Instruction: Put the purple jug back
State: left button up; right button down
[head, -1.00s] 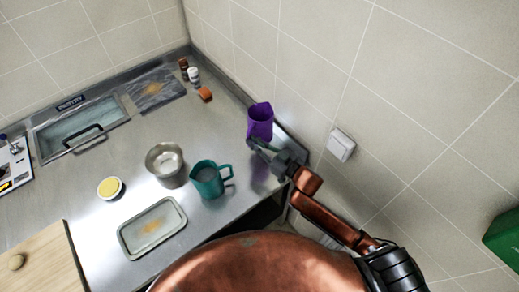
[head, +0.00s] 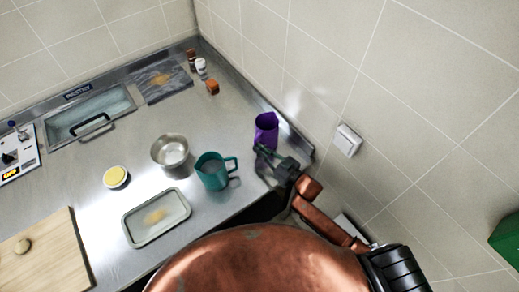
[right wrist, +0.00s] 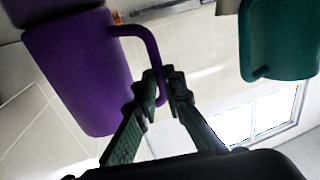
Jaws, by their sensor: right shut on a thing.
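The purple jug (head: 266,129) is at the right end of the steel counter, close to the wall. My right gripper (head: 261,152) is on its near side in the head view. In the right wrist view the jug (right wrist: 80,75) fills the left side, and my right gripper (right wrist: 165,85) is shut on its handle (right wrist: 152,48). I cannot tell whether the jug's base touches the counter. My left gripper is not in view.
A teal jug (head: 212,172) stands left of the purple jug, beside a metal pot (head: 170,151). A tray (head: 135,236) lies nearer the front.

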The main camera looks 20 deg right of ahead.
jog(key=c, duration=2)
grip_release()
jog(key=shift+f, duration=0.1)
jog(key=b+v, duration=0.1)
jog(key=v, duration=1.1)
